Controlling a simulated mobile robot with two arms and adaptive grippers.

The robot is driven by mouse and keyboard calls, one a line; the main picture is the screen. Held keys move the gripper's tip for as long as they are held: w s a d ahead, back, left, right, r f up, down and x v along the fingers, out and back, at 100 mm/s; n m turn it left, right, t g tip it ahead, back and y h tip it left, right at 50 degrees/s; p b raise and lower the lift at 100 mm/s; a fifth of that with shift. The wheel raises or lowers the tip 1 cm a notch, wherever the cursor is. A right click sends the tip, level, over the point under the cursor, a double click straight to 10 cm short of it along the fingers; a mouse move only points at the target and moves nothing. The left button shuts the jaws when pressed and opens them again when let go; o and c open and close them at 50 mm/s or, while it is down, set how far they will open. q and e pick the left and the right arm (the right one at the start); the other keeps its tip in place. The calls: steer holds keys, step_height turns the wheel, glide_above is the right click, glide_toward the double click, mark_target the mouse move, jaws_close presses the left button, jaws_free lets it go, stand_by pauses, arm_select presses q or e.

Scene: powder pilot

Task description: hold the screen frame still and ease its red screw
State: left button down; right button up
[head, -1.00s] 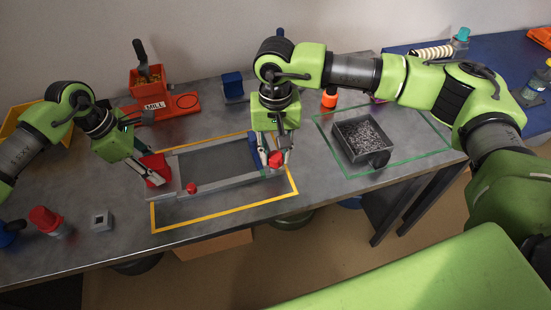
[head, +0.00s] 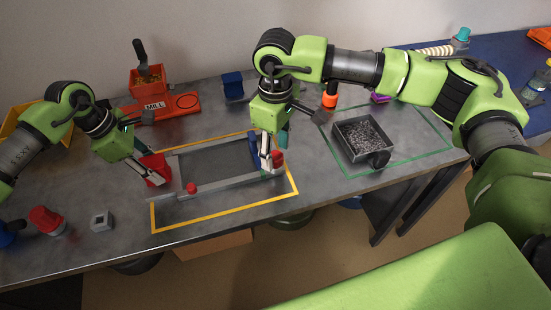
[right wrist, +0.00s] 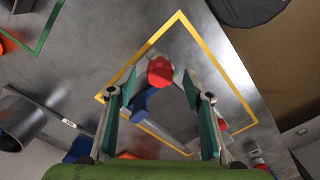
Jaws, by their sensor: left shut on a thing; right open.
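The grey screen frame (head: 230,183) lies inside the yellow outline on the table. My left gripper (head: 151,172) is shut on the red block (head: 158,165) at its left end. A red screw head (head: 278,157) stands at the frame's right end, beside a blue block (head: 254,151). My right gripper (head: 273,156) is open and points down at this screw. In the right wrist view the red screw head (right wrist: 160,70) shows between and just beyond the open fingertips (right wrist: 160,88). A second red knob (head: 192,187) sits on the frame's front bar.
A grey tray of dark bits (head: 362,137) stands in the green outline at right. The orange mill (head: 165,105) is at the back left. A red-capped jar (head: 46,220) and a small grey block (head: 101,221) stand at the front left. The table before the frame is clear.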

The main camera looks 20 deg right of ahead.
mark_target(276, 155)
arm_select(q)
steer(key=c, duration=1.3)
jaws_free()
arm_select(e)
step_height(276, 155, up, 10)
steer(key=shift+r, duration=0.2)
arm_select(q)
steer(key=shift+v, duration=3.8)
steer(key=v, duration=1.2)
steer(key=shift+f, duration=0.1)
